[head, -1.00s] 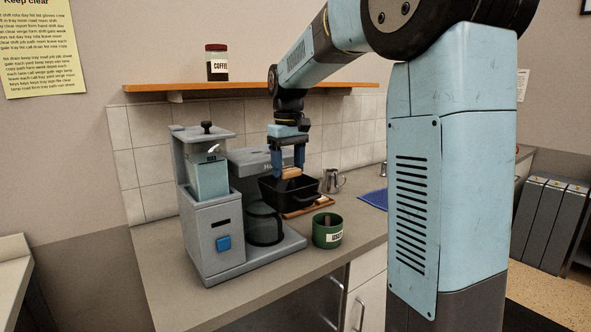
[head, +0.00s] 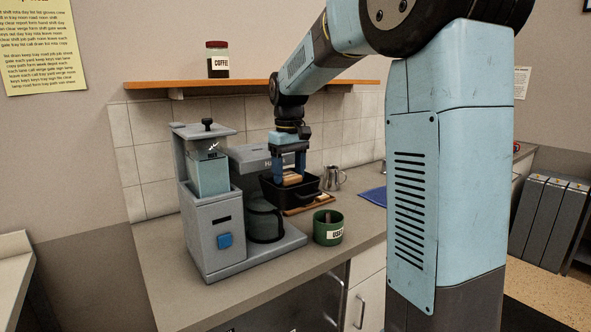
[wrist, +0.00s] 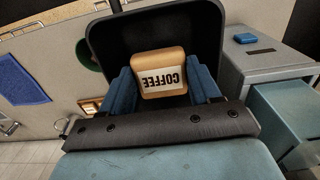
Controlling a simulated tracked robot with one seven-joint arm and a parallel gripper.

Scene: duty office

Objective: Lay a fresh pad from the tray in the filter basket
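My gripper (head: 290,178) points down over the black filter basket (head: 296,196), which sticks out from the coffee machine (head: 220,207). Its fingers are shut on a tan pad (head: 292,179) marked COFFEE. The pad is low in the basket's opening in the head view; whether it touches the floor I cannot tell. In the wrist view the pad (wrist: 162,72) sits between both blue fingers (wrist: 162,88), with the dark basket (wrist: 112,40) around it.
A green tub (head: 328,230) with a white label stands in front of the basket, something brown inside. A glass jug (head: 264,222) sits in the machine. A metal pitcher (head: 333,178) and blue cloth (head: 374,195) are to the right. A shelf (head: 240,86) runs above.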

